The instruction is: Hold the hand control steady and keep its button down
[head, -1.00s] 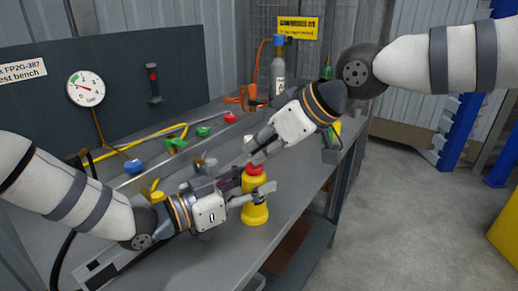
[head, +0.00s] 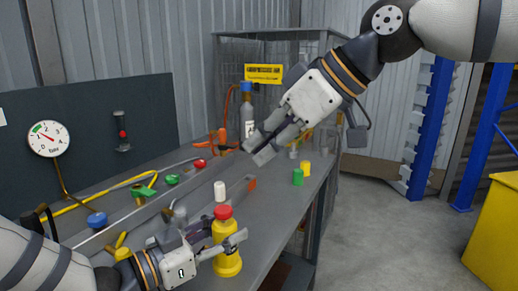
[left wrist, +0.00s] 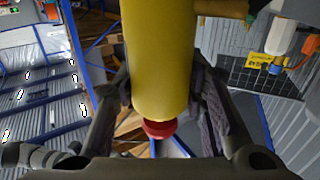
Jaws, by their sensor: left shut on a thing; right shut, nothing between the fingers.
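The hand control (head: 227,262) is a yellow cylinder with a red button (head: 223,212) on top. It is upright near the bench's right edge; I cannot tell whether its base touches the bench. My left gripper (head: 228,245) is shut on the yellow body from the left, below the button. In the left wrist view the yellow body (left wrist: 158,60) lies between the two fingers, with the red button (left wrist: 158,129) at its lower end. My right gripper (head: 258,148) is shut and empty, above and apart from the button. Nothing touches the button.
The grey bench (head: 262,225) holds a white cylinder (head: 220,191), a green cylinder (head: 298,177), coloured knobs and a yellow hose (head: 120,186). A gas bottle (head: 247,115) stands at the back. A gauge (head: 48,138) hangs on the dark panel. Open floor lies right.

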